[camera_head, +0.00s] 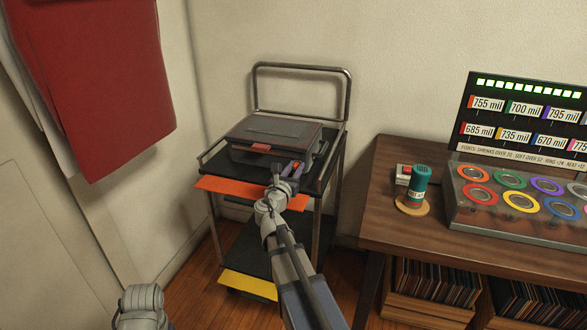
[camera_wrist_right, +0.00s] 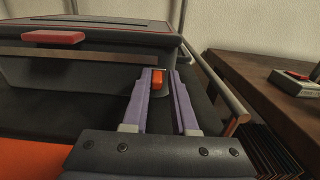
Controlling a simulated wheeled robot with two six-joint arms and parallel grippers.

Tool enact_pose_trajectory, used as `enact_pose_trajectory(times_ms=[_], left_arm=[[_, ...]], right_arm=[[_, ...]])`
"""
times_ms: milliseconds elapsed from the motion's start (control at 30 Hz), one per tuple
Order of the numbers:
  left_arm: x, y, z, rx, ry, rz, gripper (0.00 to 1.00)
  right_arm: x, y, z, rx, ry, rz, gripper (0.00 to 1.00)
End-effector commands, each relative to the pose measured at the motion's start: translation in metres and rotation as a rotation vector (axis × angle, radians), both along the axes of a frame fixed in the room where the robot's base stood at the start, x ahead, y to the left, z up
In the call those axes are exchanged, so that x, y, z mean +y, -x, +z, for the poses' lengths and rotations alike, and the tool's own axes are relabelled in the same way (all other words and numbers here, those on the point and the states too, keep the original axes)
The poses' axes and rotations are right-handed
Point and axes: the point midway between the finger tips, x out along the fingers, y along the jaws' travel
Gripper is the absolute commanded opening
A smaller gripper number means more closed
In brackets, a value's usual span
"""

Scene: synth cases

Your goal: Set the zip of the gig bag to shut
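The gig bag (camera_head: 272,138) is a dark, flat-topped case with reddish trim, lying on the cart's top shelf. A red tab (camera_head: 261,148) on its front edge shows in the wrist view too (camera_wrist_right: 54,37). A small orange piece (camera_wrist_right: 157,78), which looks like the zip pull, is at the bag's front right. My right gripper (camera_head: 292,169) is at that corner. In the wrist view its purple fingers (camera_wrist_right: 163,75) stand apart with the orange piece between their tips, nearer the left finger; I cannot tell if they touch.
The cart has a metal rail (camera_head: 302,67) behind the bag and an orange panel (camera_head: 237,189) in front. A wooden table (camera_head: 385,226) at right bears a teal canister (camera_head: 417,184) and a game panel (camera_head: 520,215). Red cloth (camera_head: 95,80) hangs at upper left.

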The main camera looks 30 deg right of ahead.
Motion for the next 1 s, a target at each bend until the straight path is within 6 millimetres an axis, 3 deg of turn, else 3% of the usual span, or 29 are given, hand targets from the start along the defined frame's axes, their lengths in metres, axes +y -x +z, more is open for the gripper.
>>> enact_pose_trajectory(times_ms=[200,500,1000], left_arm=[[0.0,0.0,0.0,0.0,0.0,0.0,1.0],[0.0,0.0,0.0,0.0,0.0,0.0,1.0],[0.0,0.0,0.0,0.0,0.0,0.0,1.0]], right_arm=[[0.0,0.0,0.0,0.0,0.0,0.0,0.47],[0.004,0.002,0.0,0.0,0.0,0.003,0.47],[0.056,0.047,0.0,0.0,0.0,0.002,0.47]])
